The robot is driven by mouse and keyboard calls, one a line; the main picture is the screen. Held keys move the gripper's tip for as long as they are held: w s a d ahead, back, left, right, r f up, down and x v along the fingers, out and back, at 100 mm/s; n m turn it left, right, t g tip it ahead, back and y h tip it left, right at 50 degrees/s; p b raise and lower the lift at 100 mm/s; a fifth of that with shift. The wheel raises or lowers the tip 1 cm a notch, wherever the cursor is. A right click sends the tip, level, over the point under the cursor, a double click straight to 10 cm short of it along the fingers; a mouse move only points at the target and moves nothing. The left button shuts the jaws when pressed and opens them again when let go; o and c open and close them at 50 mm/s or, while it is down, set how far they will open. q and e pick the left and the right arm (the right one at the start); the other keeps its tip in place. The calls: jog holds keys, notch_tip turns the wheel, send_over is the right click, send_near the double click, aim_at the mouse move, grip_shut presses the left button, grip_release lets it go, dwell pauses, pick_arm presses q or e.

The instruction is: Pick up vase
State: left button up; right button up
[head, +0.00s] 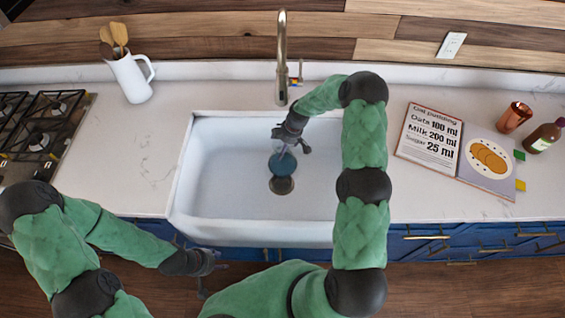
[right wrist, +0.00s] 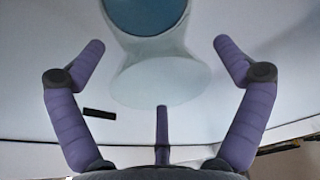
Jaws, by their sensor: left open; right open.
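A blue round object (head: 282,163), which seems to be the vase, is in the white sink, just behind the drain. In the right wrist view the vase (right wrist: 147,14) shows a blue round face with a pale rim, cut off by the top edge. A pale shape below it may be its body or base; I cannot tell which. My right gripper (head: 291,143) is open and empty above the sink, close to the vase and partly covering it. Its spread fingers frame the pale shape without visible contact. My left gripper (head: 205,270) is open, low in front of the counter, away from the vase.
The sink (head: 230,185) has raised walls, and a faucet (head: 282,60) rises behind it. A white pitcher with wooden spoons (head: 130,77) and a stove (head: 40,125) are left. An open book (head: 430,138), copper cup (head: 514,117) and brown bottle (head: 542,137) are right.

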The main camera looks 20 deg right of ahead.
jog(key=shift+x, duration=0.95)
jog(key=shift+w, duration=0.1)
jog(key=c, duration=1.6)
jog(key=shift+r, duration=0.15)
jog(key=shift+c, duration=0.3)
